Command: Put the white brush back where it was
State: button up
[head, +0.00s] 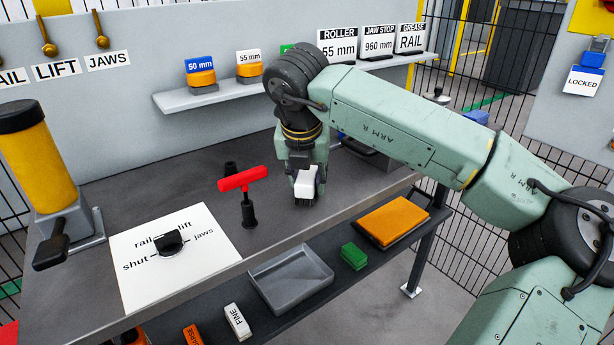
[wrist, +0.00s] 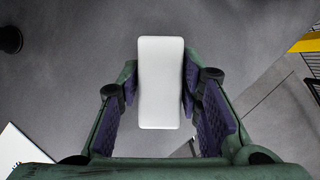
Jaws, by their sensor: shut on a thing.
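My gripper (head: 305,192) points down over the grey bench top (head: 350,188), right of the red T-handle. It is shut on the white brush (head: 307,180), with one finger on each side. In the wrist view the brush (wrist: 161,84) is a plain white block seen from above, its long side running up and down the picture between the purple finger pads. A dark underside shows below the white part in the head view. I cannot tell whether the brush touches the bench.
A red T-handle (head: 243,180) stands left of my gripper, behind a white dial plate (head: 142,268). The lower shelf holds an empty grey tray (head: 300,304), a green block (head: 354,256), an orange pad (head: 393,220) and a white FINE block (head: 238,321). The wall shelf (head: 180,103) holds labelled blocks.

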jog(key=o, duration=1.1)
jog(key=shift+r+p, duration=0.25)
jog(key=shift+p, duration=0.2)
jog(key=b+v, duration=0.2)
jog(key=v, duration=0.9)
jog(key=shift+s+r, duration=0.25)
jog(key=shift+r, duration=0.05)
